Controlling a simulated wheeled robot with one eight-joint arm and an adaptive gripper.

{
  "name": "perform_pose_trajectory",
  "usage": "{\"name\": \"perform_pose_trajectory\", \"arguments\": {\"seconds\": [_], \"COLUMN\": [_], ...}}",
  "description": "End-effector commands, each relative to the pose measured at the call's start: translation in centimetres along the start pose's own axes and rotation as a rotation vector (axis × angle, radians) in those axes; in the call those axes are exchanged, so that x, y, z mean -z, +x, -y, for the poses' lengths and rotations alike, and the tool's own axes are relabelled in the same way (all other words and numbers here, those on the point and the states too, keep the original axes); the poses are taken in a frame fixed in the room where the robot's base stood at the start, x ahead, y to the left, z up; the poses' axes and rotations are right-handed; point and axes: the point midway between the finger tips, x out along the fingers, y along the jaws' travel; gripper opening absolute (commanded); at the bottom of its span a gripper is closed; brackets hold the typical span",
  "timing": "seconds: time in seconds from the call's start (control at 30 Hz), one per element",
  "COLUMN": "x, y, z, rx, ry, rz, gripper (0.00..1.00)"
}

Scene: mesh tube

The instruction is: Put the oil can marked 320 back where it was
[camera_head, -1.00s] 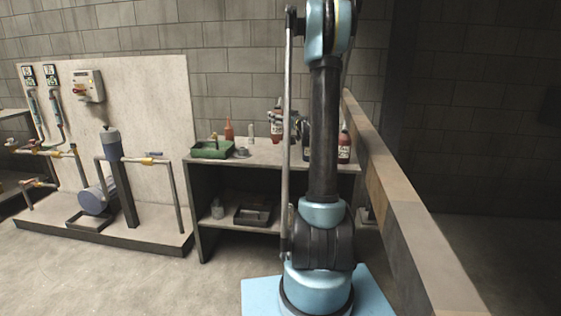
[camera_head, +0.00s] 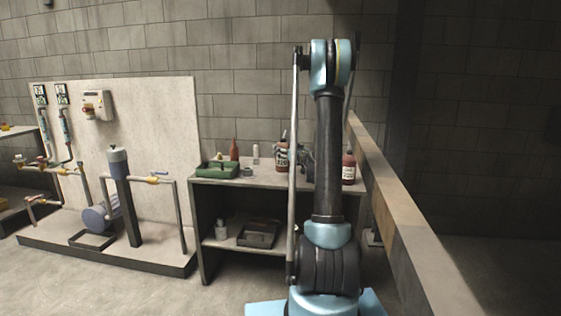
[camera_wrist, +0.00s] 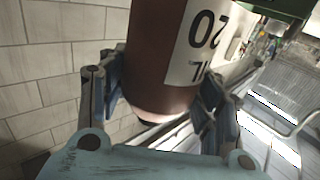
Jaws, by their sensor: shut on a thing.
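A red-brown oil can (camera_head: 282,158) is in my gripper above the bench top, left of my arm in the head view. Its white label looks like 320 there, though small. In the wrist view the can (camera_wrist: 150,55) fills the space between the fingers, and its label reads "20" upside down. My gripper (camera_wrist: 163,80) is shut on the can's body. In the head view my gripper (camera_head: 303,157) is partly behind my arm. The can's base is low by the bench top; I cannot tell whether it touches.
The bench (camera_head: 215,183) carries a green tray (camera_head: 217,170), a red bottle (camera_head: 234,150), a small white bottle (camera_head: 255,153) and another red-brown can (camera_head: 348,170) at right. A dark tray (camera_head: 258,235) is on the lower shelf. A long beam (camera_head: 390,215) runs along the right.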

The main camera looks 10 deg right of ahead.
Motion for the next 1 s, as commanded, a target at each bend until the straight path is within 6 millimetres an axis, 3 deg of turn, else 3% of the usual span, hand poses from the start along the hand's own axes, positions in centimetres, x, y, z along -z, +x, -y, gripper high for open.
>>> {"name": "perform_pose_trajectory", "arguments": {"seconds": [0.43,0.8,0.83,0.9,1.0], "x": [-3.8,-4.2,-4.3,-4.2,-4.2], "y": [0.0,0.0,0.0,0.0,0.0], "z": [0.0,0.0,0.0,0.0,0.0], "rx": [0.0,0.0,0.0,0.0,0.0], "ry": [0.001,0.0,0.0,0.0,0.0], "rz": [0.0,0.0,0.0,0.0,0.0], "gripper": [0.3,0.3,0.61,0.77,0.79]}}
